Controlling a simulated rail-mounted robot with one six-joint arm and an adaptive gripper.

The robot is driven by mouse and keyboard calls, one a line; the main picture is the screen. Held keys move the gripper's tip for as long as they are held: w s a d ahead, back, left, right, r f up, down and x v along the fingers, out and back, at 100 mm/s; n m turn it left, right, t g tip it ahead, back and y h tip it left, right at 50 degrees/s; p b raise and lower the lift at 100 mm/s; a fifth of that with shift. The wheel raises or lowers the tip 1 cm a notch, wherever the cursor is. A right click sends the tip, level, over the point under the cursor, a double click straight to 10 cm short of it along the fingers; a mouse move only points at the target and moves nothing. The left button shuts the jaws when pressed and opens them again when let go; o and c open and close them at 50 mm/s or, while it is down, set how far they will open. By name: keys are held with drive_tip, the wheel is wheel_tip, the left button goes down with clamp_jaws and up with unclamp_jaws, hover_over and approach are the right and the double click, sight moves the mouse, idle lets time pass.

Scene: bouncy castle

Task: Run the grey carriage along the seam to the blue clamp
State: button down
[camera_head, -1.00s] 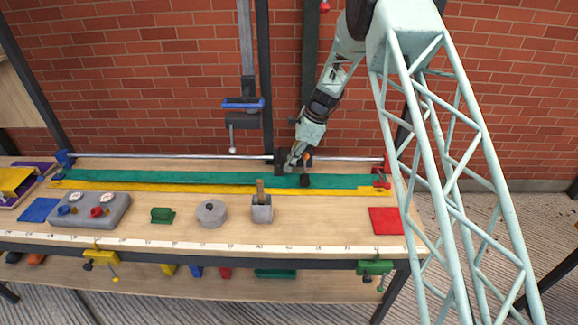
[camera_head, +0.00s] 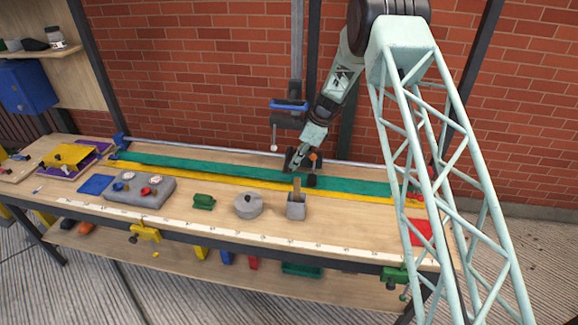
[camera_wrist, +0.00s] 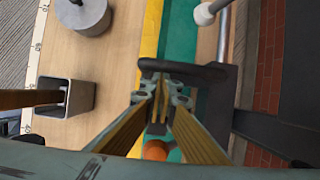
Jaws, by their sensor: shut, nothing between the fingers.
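The dark grey carriage (camera_head: 292,160) sits on the rail along the back of the bench, beside the green strip. It has an orange part (camera_head: 314,156) and a black knob (camera_head: 312,181). The blue clamp (camera_head: 121,140) is at the rail's far left end, well apart from the carriage. My gripper (camera_head: 302,153) is down at the carriage. In the wrist view its shut fingers (camera_wrist: 162,95) hold nothing and lie close beside the carriage's dark bar (camera_wrist: 190,71); whether they touch it is unclear. The orange part (camera_wrist: 155,150) shows below the fingers.
The seam runs between the green strip (camera_head: 215,171) and the yellow strip (camera_head: 235,181). The rail (camera_head: 200,148) looks clear left of the carriage. A blue-barred fixture (camera_head: 290,105) hangs behind.

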drive_tip(key=shift+a+f, duration=0.15)
drive_tip(key=shift+a, duration=0.35)
drive_tip(key=shift+d, duration=0.1)
drive_tip(key=v, duration=0.5)
drive_tip(key=s+d, duration=0.1)
drive_tip(key=d, duration=1)
drive_tip(key=shift+s+d, duration=0.25)
drive_tip(key=shift+d, duration=0.15)
